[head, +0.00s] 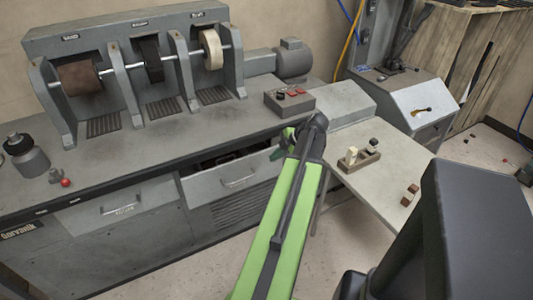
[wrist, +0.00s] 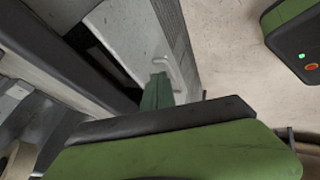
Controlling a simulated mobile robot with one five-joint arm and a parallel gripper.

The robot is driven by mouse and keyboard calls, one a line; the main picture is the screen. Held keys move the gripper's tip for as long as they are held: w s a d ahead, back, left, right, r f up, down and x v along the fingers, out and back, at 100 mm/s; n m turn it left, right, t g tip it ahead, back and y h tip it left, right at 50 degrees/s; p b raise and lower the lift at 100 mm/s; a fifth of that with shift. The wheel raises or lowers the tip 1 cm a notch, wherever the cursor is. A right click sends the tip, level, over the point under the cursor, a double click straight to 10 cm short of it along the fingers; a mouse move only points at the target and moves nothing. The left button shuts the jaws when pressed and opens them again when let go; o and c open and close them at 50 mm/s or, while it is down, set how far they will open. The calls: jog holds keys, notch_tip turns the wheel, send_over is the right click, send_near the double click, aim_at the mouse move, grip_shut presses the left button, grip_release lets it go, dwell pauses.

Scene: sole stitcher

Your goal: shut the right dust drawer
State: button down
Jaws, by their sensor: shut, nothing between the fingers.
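The right dust drawer (head: 205,183) is a grey front with a bar handle, below the bench's front edge. It stands out from the cabinet, with a dark gap above and behind its front. In the wrist view, the drawer front (wrist: 122,30) is a pale panel with its handle (wrist: 172,68) near the fingers. My gripper (head: 280,148) is at the right end of the drawer in the head view, partly hidden by my arm. In the wrist view my gripper (wrist: 158,88) is shut and empty, its green fingers by the handle. I cannot tell whether they touch.
The left drawer (head: 110,208) sits in the cabinet front. The grey bench (head: 120,155) overhangs the drawers and carries the finishing wheels. A side table (head: 385,185) with small blocks stands to the right. Pale floor (head: 185,255) lies clear in front of the cabinet.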

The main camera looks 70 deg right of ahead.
jog(key=p+v, duration=0.2)
jog(key=v, duration=0.2)
jog(key=shift+s+r, duration=0.1)
jog(key=shift+r, duration=0.2)
jog(key=c, duration=2.1)
grip_release()
